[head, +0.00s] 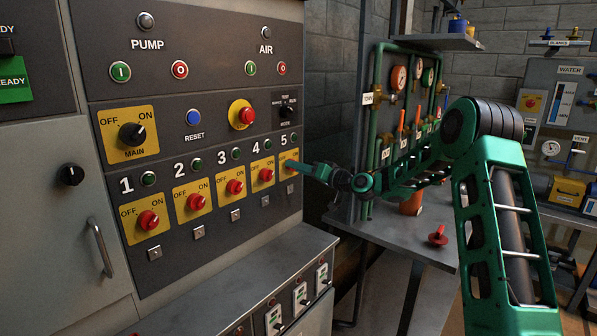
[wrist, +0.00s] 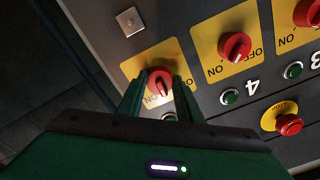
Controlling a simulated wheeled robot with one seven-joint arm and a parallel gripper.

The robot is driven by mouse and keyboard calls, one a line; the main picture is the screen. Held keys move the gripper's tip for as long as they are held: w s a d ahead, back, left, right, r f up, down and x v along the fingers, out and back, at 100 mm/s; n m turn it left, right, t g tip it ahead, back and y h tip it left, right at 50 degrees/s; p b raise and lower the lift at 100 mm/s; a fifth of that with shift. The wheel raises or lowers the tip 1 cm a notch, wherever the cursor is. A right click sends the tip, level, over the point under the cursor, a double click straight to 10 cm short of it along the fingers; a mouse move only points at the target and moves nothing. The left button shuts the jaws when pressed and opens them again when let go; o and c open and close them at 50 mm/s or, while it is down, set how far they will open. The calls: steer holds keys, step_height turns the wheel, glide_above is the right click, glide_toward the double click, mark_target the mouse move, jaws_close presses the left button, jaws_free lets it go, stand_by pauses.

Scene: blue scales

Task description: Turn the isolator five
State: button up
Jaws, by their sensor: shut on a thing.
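Isolator five is a red rotary knob on a yellow plate (head: 284,158) at the right end of the row on the grey panel. In the wrist view the red knob (wrist: 160,80) sits between my two fingers, and a pale pointer mark shows on it. My gripper (head: 298,165) is shut on this knob, with the arm reaching in from the right; the fingertips also show in the wrist view (wrist: 158,90). In the head view my gripper hides much of the knob. Its OFF and ON lettering is mostly covered, so I cannot tell its setting.
Isolator four (head: 266,174) is close to the left, with more red knobs beyond it. A red stop button (head: 246,115) and small dark green lamps (head: 294,137) are above. A grey ledge (head: 255,270) juts out below. A bench (head: 440,215) with green pipework stands right.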

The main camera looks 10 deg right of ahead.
steer(key=m, duration=0.6)
steer(key=d+m, duration=0.1)
steer(key=m, duration=0.1)
steer(key=shift+w+m, duration=0.15)
steer(key=shift+m, duration=0.25)
stand_by(0.4)
steer(key=o, duration=0.9)
steer(key=shift+f, duration=0.1)
steer(key=shift+c, duration=0.2)
steer(key=shift+o, duration=0.9)
steer(key=shift+a, duration=0.1)
steer(key=v, duration=1)
steer(key=shift+s, duration=0.35)
